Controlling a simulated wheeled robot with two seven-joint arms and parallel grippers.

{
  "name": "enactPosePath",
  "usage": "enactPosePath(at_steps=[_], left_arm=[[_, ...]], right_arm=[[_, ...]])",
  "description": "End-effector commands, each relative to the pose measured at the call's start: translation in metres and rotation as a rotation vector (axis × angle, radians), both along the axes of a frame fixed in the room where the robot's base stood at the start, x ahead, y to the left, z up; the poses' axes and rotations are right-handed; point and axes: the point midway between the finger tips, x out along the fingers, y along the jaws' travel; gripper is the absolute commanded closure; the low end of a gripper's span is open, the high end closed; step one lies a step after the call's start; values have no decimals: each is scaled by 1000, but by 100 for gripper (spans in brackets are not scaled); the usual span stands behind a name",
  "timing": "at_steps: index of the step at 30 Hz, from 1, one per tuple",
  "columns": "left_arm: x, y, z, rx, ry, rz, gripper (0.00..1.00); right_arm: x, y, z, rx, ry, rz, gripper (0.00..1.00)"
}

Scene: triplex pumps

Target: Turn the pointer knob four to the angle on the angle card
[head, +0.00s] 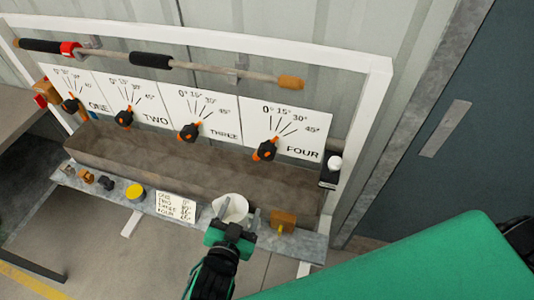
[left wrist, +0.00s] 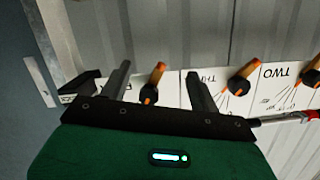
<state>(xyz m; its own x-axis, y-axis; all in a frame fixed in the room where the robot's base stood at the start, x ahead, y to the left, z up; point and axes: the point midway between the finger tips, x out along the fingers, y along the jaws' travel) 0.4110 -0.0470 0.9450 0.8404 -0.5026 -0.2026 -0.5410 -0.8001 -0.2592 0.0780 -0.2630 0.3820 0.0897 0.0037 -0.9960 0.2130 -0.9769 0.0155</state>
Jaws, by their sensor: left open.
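Pointer knob four (head: 265,150), black with orange ends, sits below the fanned angle marks on the white dial plate FOUR (head: 310,140). Its exact angle is hard to read. The angle card (head: 176,206) lies on the front ledge, listing ONE to FOUR with angles too small to read surely. My left gripper (head: 239,214) is open in front of the ledge, below and short of knob four. In the left wrist view, which is upside down, knob four (left wrist: 152,84) shows between the open fingers (left wrist: 159,84), apart from them. My right gripper is not in view.
Knobs three (head: 189,132), two (head: 123,118) and one (head: 70,105) stand left along the panel. A brown trough (head: 190,167) runs below. A white cup (head: 231,206) is beside my left fingers. A bar (head: 210,69) crosses above. A white-capped black item (head: 331,172) stands right of plate four.

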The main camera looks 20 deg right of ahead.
Motion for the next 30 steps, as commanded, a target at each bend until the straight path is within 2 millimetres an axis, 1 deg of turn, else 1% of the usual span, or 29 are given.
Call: enactPosePath(at_steps=[1,3,6,7,11,14,24,30], left_arm=[[-5,-9,29,-28,-64,-21,37],[-11,-17,59,-56,-131,-41,37],[-17,-23,82,-78,-181,-56,37],[-17,-24,85,-81,-188,-58,37],[-9,-30,89,-84,-195,-59,37],[3,-38,90,-84,-194,-59,37],[62,-77,89,-82,-191,-58,37],[85,-93,87,-82,-189,-59,37]], right_arm=[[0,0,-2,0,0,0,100],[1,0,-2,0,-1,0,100],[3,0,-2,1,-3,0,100],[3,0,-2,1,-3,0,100],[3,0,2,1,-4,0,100],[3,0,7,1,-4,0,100],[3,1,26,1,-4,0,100],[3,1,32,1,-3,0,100]])
